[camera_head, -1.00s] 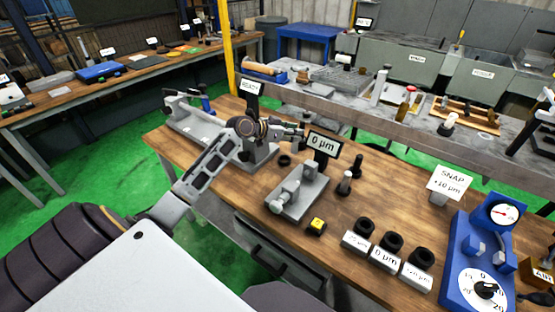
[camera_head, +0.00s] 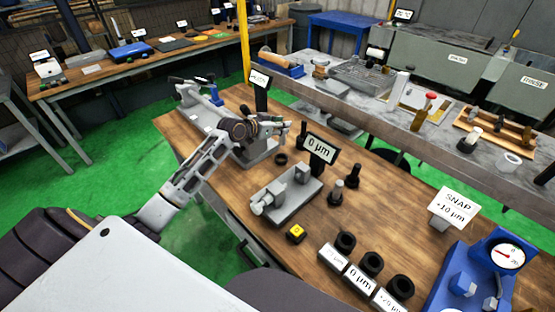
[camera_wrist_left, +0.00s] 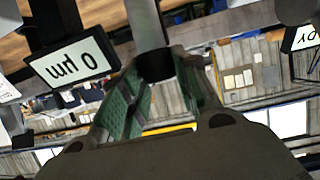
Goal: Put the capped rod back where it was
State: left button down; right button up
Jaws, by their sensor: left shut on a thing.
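My left gripper (camera_head: 287,128) reaches over the wooden bench (camera_head: 405,200) beside the "0 µm" display (camera_head: 319,150). In the left wrist view its green-padded fingers (camera_wrist_left: 160,85) are shut on the capped rod, a grey shaft (camera_wrist_left: 146,22) with a black cap (camera_wrist_left: 155,64). In the head view the rod is a small dark upright shape (camera_head: 301,137) at the fingertips, left of the display. I cannot tell its height above the bench. Two dark pins (camera_head: 336,192) (camera_head: 352,175) stand on the bench right of the grey gauge fixture (camera_head: 290,196). My right gripper is not in view.
A black ring (camera_head: 281,159) lies below the gripper. The grey grinder (camera_head: 225,125) is at left.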

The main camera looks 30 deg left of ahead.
pick_arm(q)
jog(key=shift+a+r, duration=0.15)
jog(key=shift+a, duration=0.1)
jog(key=shift+f, duration=3.15)
jog(key=shift+f, duration=1.85)
jog(key=shift+f, duration=0.1)
jog(key=c, duration=1.1)
grip_release()
jog(key=shift+s+f, duration=0.1)
